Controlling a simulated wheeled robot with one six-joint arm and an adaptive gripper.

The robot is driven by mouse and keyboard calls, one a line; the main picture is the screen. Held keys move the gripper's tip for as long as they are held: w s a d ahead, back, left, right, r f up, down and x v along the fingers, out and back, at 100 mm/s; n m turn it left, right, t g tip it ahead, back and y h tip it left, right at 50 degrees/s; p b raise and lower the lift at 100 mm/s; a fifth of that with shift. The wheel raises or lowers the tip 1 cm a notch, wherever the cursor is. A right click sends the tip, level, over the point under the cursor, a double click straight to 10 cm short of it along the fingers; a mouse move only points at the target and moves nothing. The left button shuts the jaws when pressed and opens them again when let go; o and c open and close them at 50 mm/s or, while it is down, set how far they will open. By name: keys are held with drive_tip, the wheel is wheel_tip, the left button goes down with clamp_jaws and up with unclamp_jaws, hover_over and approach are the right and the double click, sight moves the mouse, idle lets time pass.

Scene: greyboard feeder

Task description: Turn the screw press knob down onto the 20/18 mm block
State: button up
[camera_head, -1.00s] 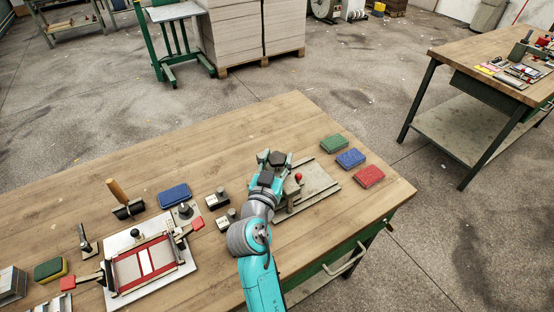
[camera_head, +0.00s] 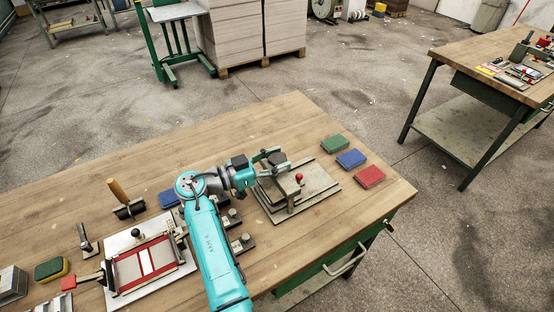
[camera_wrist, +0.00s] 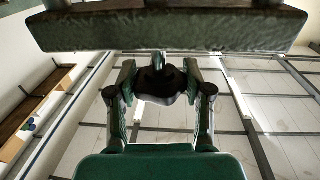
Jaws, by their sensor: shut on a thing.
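The screw press (camera_head: 310,192) stands on the right half of the wooden bench, a grey metal base with a red ball (camera_head: 299,177) on it. Its dark lobed knob (camera_head: 278,158) is at the press's back left. My gripper (camera_head: 268,156) reaches it from the left and is shut on the knob. In the wrist view, the knob (camera_wrist: 160,84) sits between the two fingers of my gripper (camera_wrist: 160,92). I cannot make out the 20/18 mm block or any gap beneath the screw.
Green (camera_head: 334,143), blue (camera_head: 351,158) and red (camera_head: 370,176) pads lie right of the press. Small dark blocks with knobs (camera_head: 243,243) stand beside my arm. A framed plate (camera_head: 146,262) lies at left. A dark green bar (camera_wrist: 165,28) crosses the wrist view's top.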

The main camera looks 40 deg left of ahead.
sight(277, 157)
drive_tip(key=shift+f+m+g+h, duration=0.1)
drive_tip(key=shift+m+g+h, duration=1.8)
drive_tip(key=shift+h, duration=0.6)
drive_tip(key=shift+d+f+m+g+h, duration=0.1)
drive_tip(key=shift+m+g+h, duration=0.2)
drive_tip(key=shift+m, duration=0.1)
drive_tip(key=o, duration=1.2)
wheel_tip(277, 157, up, 10)
drive_tip(key=shift+r, duration=0.1)
